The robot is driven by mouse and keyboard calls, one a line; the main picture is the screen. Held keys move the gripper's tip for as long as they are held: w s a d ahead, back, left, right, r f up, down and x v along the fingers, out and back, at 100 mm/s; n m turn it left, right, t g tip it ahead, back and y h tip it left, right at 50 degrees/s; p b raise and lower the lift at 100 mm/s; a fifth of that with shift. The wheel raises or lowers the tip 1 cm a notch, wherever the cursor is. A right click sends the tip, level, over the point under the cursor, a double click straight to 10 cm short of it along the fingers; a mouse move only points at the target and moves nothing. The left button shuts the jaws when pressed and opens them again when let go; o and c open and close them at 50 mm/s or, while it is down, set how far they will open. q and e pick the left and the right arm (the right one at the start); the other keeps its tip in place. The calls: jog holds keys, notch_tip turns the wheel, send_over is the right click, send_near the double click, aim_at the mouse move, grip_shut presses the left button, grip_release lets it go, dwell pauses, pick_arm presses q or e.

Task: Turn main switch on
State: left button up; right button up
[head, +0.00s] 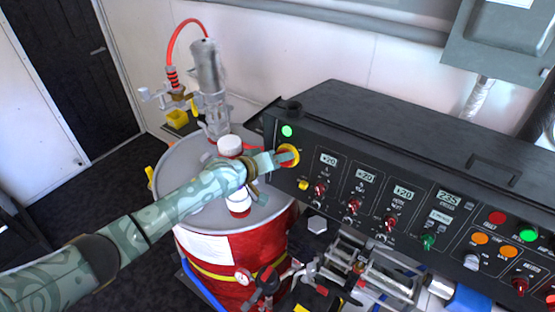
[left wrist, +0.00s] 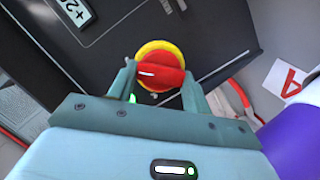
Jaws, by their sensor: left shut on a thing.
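The main switch (left wrist: 158,72) is a red rotary knob on a yellow round base, on the black front of the control panel. It also shows in the head view (head: 292,152) at the panel's left end, partly hidden by my gripper. My left gripper (left wrist: 162,85) is shut on the red knob, with one finger on each side of it. In the head view, my left gripper (head: 283,158) reaches the switch from the left, over the drum. A green light (head: 287,131) glows just above the switch. My right gripper is not in view.
A red drum (head: 205,262) with a grey lid and a metal pump (head: 207,75) stands left of the panel. The black control panel (head: 395,130) carries several displays, knobs and lit buttons. Pipes and valves (head: 375,275) lie below it. Dark floor is open at left.

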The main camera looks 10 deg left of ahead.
pick_arm(q)
jog(key=shift+f, duration=0.15)
jog(key=o, duration=1)
jog(key=p+v, duration=0.2)
jog(key=v, duration=1.4)
jog(key=shift+s+a, duration=0.1)
jog(key=shift+s, duration=0.1)
